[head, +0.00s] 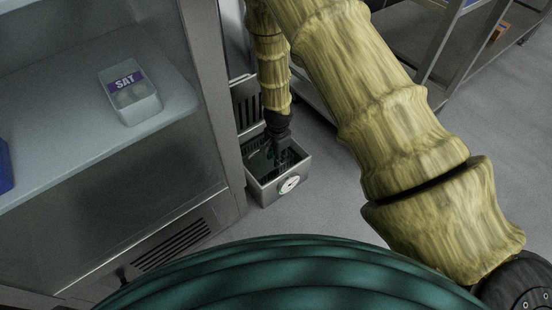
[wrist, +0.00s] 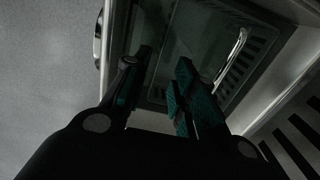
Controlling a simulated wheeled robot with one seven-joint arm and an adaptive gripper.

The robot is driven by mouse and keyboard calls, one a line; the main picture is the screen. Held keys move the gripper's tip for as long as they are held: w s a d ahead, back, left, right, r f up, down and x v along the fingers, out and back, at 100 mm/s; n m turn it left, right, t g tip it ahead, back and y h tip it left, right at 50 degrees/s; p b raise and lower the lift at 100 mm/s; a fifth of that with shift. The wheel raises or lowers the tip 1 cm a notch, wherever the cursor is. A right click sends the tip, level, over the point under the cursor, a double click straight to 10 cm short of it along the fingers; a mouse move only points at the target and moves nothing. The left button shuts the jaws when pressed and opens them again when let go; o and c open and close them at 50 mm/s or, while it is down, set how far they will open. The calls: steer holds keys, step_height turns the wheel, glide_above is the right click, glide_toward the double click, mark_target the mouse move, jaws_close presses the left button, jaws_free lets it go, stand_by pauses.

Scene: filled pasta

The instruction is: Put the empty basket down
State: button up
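A grey metal box-shaped basket (head: 262,191) with a round white dial-like mark on its front stands on the floor beside the cabinet. My gripper (head: 278,150) reaches down over its open top. In the wrist view, the two dark fingers with teal pads (wrist: 158,75) are apart, with a visible gap between them, above the basket's dark interior. Its shiny handle (wrist: 232,58) shows to the right of the fingers. I see no food in the basket, but the inside is dark and partly hidden by my gripper.
A glass-fronted cabinet (head: 231,150) stands close on the left, with a clear tub marked SAT (head: 130,95) on its shelf. A dark slotted grille (head: 246,100) is behind the basket. Metal shelving (head: 455,45) stands at the back right. Floor (head: 335,205) is clear right of the basket.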

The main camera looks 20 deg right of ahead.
steer(key=shift+r, duration=0.85)
stand_by(0.5)
